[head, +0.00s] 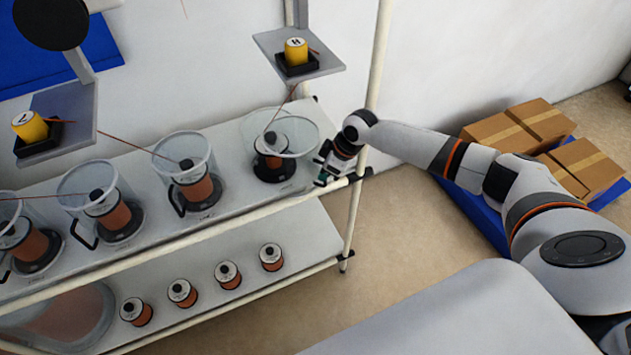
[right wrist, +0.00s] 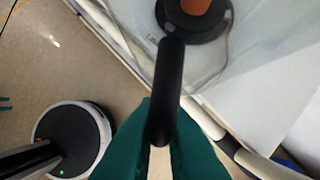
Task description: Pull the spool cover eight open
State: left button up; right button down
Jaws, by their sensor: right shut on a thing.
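Spool cover eight (head: 306,135) is the clear round cover at the right end of the upper shelf. It looks tilted, with its rim over and to the right of its copper spool (head: 268,160). My right gripper (head: 323,179) is at the shelf's front right corner, beside the cover. In the right wrist view, its green fingers are shut on the cover's black handle (right wrist: 169,75). The spool's dark base (right wrist: 200,24) shows beyond the handle. The handle is hidden in the head view. My left gripper is not in view.
Several other clear covers (head: 183,152) stand over spools to the left on the shelf (head: 235,185). Several spools (head: 228,274) stand on the lower shelf. A rack post (head: 354,205) is close to my right gripper. Boxes (head: 583,165) lie at the right on a blue base.

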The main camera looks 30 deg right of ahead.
jog(key=w+d+b, duration=0.1)
jog(key=d+b, duration=0.1)
jog(key=d, duration=0.4)
jog(key=shift+w+d+n, duration=0.3)
jog(key=shift+w, duration=0.05)
jog(key=shift+r, duration=0.1)
jog(key=c, duration=1.5)
grip_release()
jog(key=shift+w, duration=0.1)
jog(key=b+v, duration=0.2)
jog(key=v, duration=1)
jog(key=shift+w, duration=0.15)
